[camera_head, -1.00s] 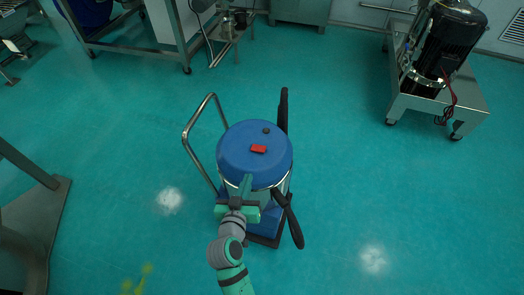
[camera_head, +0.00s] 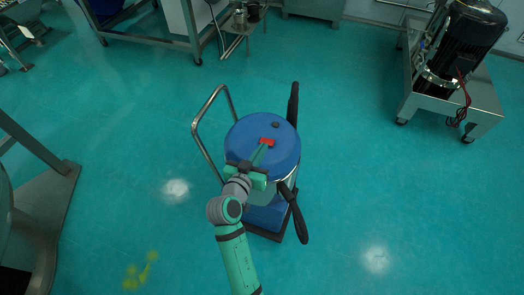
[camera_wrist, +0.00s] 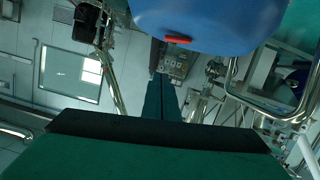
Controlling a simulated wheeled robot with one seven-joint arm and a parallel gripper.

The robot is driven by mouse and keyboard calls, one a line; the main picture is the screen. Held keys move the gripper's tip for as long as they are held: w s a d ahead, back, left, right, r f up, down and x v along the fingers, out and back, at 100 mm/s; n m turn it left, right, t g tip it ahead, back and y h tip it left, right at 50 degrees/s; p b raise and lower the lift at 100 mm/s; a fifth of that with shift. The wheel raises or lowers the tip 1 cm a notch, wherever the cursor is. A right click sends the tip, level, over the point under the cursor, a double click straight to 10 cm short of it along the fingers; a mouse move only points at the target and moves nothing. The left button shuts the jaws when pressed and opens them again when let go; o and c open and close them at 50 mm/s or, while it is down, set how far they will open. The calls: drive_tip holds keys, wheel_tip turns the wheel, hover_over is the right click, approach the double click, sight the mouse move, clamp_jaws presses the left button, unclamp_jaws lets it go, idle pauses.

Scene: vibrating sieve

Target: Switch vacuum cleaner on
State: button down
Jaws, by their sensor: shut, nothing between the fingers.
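The vacuum cleaner (camera_head: 248,137) stands upright on the floor, with a blue domed lid, a metal push handle and a dark hose. A red switch (camera_head: 267,142) sits on top of the lid. In the head view my gripper (camera_head: 264,150) is shut, its fingertips at the near edge of the switch; whether they touch it I cannot tell. In the wrist view the closed fingers (camera_wrist: 168,82) point toward the blue lid (camera_wrist: 220,22). The red switch (camera_wrist: 178,40) shows at the lid's edge, a little beyond the fingertips.
The metal push handle (camera_head: 196,124) rises left of the lid, and the dark hose (camera_head: 296,210) hangs at the right. A wheeled pump cart (camera_head: 436,98) stands at the upper right. Open floor surrounds the cleaner.

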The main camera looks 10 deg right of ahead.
drive_tip(key=x, duration=0.8)
drive_tip(key=f, duration=0.2)
drive_tip(key=shift+s+f, duration=0.25)
drive_tip(key=shift+d+f, duration=0.1)
drive_tip(key=shift+f, duration=0.6)
